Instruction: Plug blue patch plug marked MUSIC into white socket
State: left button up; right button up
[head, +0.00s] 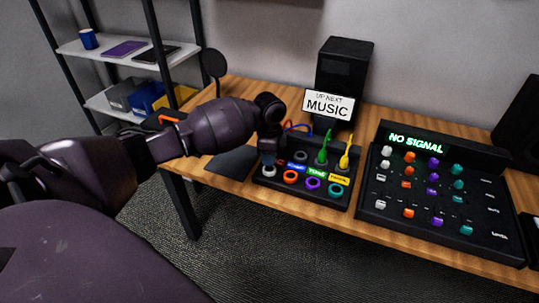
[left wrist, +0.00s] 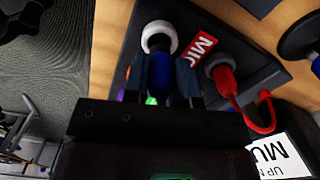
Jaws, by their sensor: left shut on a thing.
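My left gripper (head: 268,150) is above the left end of the black patch panel (head: 302,200). In the left wrist view its fingers are shut on a blue plug (left wrist: 161,68). The white socket (head: 269,172) is just below the gripper. Its white ring also shows in the left wrist view (left wrist: 148,31), with the blue plug overlapping its near edge. I cannot tell whether the plug's tip is inside the socket. The plug's marking is hidden. A sign (head: 328,105) reads "UP NEXT MUSIC". My right gripper is not in view.
A red plug (left wrist: 222,82) with a red cable stands beside a red MIC label (left wrist: 203,45). Green (head: 322,155) and yellow (head: 345,160) plugs stand in the panel. Orange (head: 291,177), purple (head: 313,184) and teal (head: 336,190) sockets are along the front. The mixer (head: 440,205) reads "NO SIGNAL".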

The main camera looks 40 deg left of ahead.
pick_arm(q)
jog(key=shift+f, duration=0.15)
dwell(0.4)
dwell(0.5)
jog(key=shift+f+p, duration=0.2)
jog(key=shift+p, duration=0.15)
dwell(0.4)
dwell(0.5)
jog(key=shift+f, duration=0.5)
dwell(0.5)
dwell(0.5)
jog(key=shift+f+p, duration=0.3)
